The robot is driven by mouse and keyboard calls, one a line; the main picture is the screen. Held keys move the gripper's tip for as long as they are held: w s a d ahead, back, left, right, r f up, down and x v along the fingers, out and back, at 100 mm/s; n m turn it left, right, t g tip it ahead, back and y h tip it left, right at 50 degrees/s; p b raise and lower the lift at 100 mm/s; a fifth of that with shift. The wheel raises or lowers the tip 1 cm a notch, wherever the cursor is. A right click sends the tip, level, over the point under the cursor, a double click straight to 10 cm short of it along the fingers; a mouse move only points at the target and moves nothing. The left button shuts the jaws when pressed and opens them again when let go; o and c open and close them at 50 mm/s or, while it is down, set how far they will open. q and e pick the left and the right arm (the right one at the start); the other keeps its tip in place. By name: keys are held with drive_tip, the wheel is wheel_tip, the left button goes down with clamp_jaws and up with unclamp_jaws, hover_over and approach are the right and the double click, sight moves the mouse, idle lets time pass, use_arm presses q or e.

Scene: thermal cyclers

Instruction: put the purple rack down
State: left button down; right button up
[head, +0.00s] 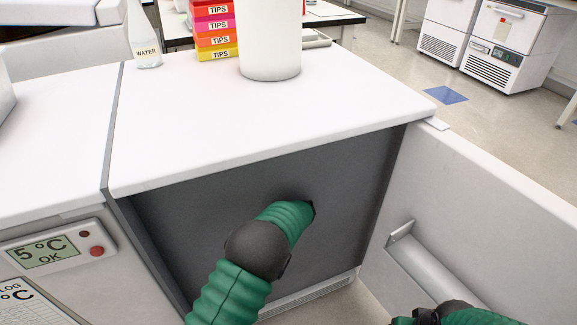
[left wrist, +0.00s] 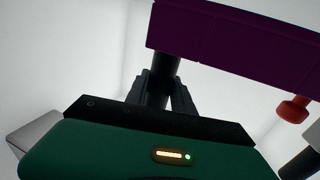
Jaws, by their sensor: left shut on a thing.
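The purple rack (left wrist: 235,42) shows in the left wrist view as a dark purple bar across the upper right. My left gripper (left wrist: 162,82) is shut on the rack, and its dark fingers meet the rack's left end from below. Pale, lit surfaces surround them. In the head view my left arm reaches forward to the dark grey front (head: 220,200) under the white counter, where its far end goes out of sight. The left gripper and rack are hidden there. Part of my right arm shows at the lower right edge; its gripper is not seen.
An open door-like panel (head: 480,220) with a handle (head: 402,232) stands right of my left arm. The white counter (head: 200,120) above holds a water bottle (head: 143,40), tip boxes (head: 213,30) and a white cylinder (head: 270,45). A red object (left wrist: 292,110) hangs near the rack's right end.

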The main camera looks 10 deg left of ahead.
use_arm(q)
wheel_tip(320, 180, down, 3)
drive_tip(key=shift+r+b, duration=0.2)
drive_tip(key=shift+b, duration=0.2)
drive_tip(key=shift+r, duration=0.2)
drive_tip(key=c, duration=1.1)
unclamp_jaws()
use_arm(e)
drive_tip(key=shift+s+x, duration=0.2)
drive_tip(key=shift+x, duration=0.75)
